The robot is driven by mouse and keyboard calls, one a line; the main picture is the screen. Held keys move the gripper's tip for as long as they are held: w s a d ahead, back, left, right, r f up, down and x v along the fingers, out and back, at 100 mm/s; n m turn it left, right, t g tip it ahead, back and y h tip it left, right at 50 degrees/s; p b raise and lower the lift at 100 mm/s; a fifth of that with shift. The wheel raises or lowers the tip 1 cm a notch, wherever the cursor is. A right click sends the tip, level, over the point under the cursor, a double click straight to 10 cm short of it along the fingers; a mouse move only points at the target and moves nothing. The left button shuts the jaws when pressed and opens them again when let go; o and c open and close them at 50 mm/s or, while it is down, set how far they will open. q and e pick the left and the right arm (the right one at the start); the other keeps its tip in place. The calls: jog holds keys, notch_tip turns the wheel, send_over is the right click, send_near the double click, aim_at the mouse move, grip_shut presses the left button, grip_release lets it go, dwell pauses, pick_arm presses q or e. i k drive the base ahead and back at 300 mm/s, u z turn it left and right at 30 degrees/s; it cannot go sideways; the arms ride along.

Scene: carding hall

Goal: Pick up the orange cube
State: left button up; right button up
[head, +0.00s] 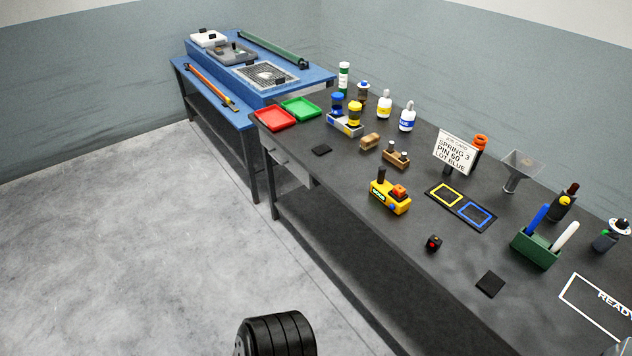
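I cannot make out a plain, separate orange cube in the head view. A small orange-red block (399,191) shows on top of a yellow box-shaped device (390,203) near the middle of the dark workbench (330,185). A small dark cube with a red spot (433,242) sits on the bench in front of the marked squares. An orange round-topped object (480,142) stands behind the job card. Neither of my grippers shows in this view.
A job card (455,151), a mat with yellow and blue squares (460,206), a green holder (535,249) and a funnel (519,166) stand around. Red (276,118) and green (301,108) trays lie at the far end. Open floor (120,250) is left.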

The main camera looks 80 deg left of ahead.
aim_at(399, 191)
jog(key=u, duration=2.1)
